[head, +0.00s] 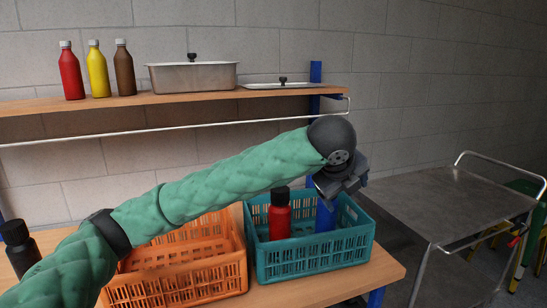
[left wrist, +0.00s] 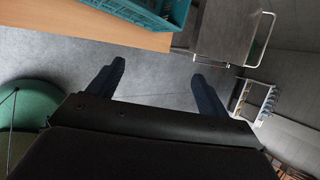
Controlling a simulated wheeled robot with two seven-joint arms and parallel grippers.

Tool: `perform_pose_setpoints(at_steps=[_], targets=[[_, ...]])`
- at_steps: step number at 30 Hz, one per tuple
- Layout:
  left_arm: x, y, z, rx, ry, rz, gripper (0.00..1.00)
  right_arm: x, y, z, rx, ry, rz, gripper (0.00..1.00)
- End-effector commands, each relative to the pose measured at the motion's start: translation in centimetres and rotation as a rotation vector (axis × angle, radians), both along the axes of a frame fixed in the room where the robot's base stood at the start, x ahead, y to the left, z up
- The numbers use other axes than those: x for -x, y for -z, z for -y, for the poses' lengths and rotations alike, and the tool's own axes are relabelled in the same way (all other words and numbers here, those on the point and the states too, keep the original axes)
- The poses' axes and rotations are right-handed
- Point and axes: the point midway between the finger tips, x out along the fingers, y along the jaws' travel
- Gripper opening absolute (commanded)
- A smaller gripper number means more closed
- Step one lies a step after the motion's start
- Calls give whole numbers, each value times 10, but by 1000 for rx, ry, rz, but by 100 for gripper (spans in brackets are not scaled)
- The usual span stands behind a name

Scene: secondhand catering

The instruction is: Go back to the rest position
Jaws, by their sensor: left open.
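My left arm reaches across the head view from the lower left. My left gripper (head: 343,182) is above the right part of the teal crate (head: 315,254). In the left wrist view its two fingers (left wrist: 158,84) are spread wide with nothing between them, and the floor shows beyond. A red bottle with a dark cap (head: 280,216) stands in the teal crate. A blue thing (head: 325,217) shows beside it, partly hidden by my gripper. My right gripper is in neither view.
An orange crate (head: 180,284) is beside the teal one, partly behind my arm. A dark bottle (head: 18,248) stands at far left. The shelf (head: 180,103) holds bottles and a steel pan (head: 193,77). A metal cart (head: 445,204) stands right.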

Motion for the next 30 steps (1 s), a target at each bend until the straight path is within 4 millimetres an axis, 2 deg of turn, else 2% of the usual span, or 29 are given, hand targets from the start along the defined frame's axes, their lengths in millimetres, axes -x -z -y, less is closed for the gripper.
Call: perform_pose_setpoints(at_steps=[6, 9, 15, 22, 30], targets=[[1, -63, -5, 305, -285, 55, 78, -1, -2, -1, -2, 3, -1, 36], [4, -87, -9, 460, -393, 60, 78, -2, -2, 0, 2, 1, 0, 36], [9, -113, -27, 800, -602, 7, 78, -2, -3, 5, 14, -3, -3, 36], [8, -106, -59, 1097, -795, -99, 78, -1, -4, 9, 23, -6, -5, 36], [3, -68, -102, 1316, -987, -209, 78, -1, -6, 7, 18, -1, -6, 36]])
